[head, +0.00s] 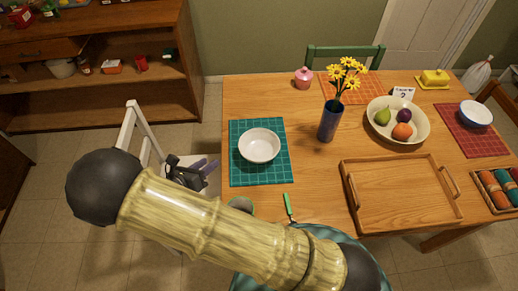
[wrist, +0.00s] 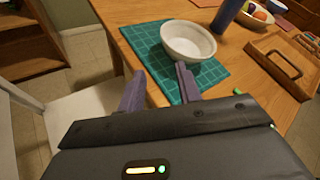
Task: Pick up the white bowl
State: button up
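The white bowl (head: 259,147) stands upright on a teal grid placemat (head: 278,178) at the left end of the wooden table. It looks empty. In the wrist view the bowl (wrist: 189,42) lies beyond my right-hand finger, on the same placemat (wrist: 150,42). My gripper (head: 205,168) is left of the bowl, by the table's left edge, apart from the bowl. In the wrist view its two purple fingers (wrist: 158,84) are spread with nothing between them, so it is open and empty.
A blue vase (head: 328,121) with yellow flowers stands right of the bowl. A green-handled utensil (head: 289,206) lies near the front edge. A wooden tray (head: 400,193), fruit bowl (head: 421,133) and second, blue-sided bowl (head: 476,116) are farther right. A white chair (head: 133,118) stands left.

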jog(key=p, duration=0.2)
send_near(241, 140)
jog(key=x, duration=0.4)
jog(key=shift+a+f, duration=0.3)
jog(key=shift+a, duration=0.05)
jog(key=shift+d, duration=0.1)
jog(key=shift+w+d, duration=0.2)
jog(key=p+x, duration=0.1)
jog(key=x, duration=0.3)
jog(key=shift+w+d+f, duration=0.1)
jog(key=shift+w+d, duration=0.05)
jog(key=shift+d, duration=0.15)
jog(key=shift+c, duration=0.2)
grip_shut()
